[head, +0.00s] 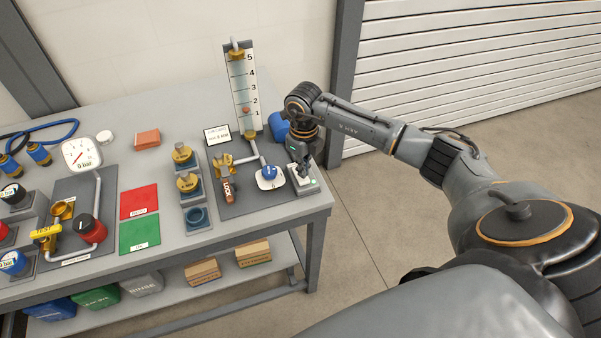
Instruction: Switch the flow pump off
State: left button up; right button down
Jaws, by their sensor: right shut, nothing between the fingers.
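My right gripper (304,172) is shut and empty. It points down over a small grey switch box (314,188) with a pale top at the table's right front corner. The fingertips are at or just above the box's top; I cannot tell if they touch. The gripper hides part of the box, so the switch position cannot be read. A blue cylindrical body (279,126), perhaps the pump, stands behind, partly hidden by my wrist. The upright flow tube (241,85) has a numbered scale and a reddish float (246,110) low down. My left gripper is out of view.
Left of the box are a blue knob (268,172) on a white dial and a valve with a red LOCK tag (228,190). Red (139,201) and green (139,233) mats lie mid-table. A pressure gauge (81,154) stands at left. Floor is clear right of the table.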

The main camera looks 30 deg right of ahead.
jog(key=shift+f+b, duration=0.9)
jog(key=shift+f, duration=0.2)
dwell(0.4)
jog(key=shift+r, duration=0.1)
jog(key=shift+r+p, duration=2.25)
jog(key=shift+r, duration=1.2)
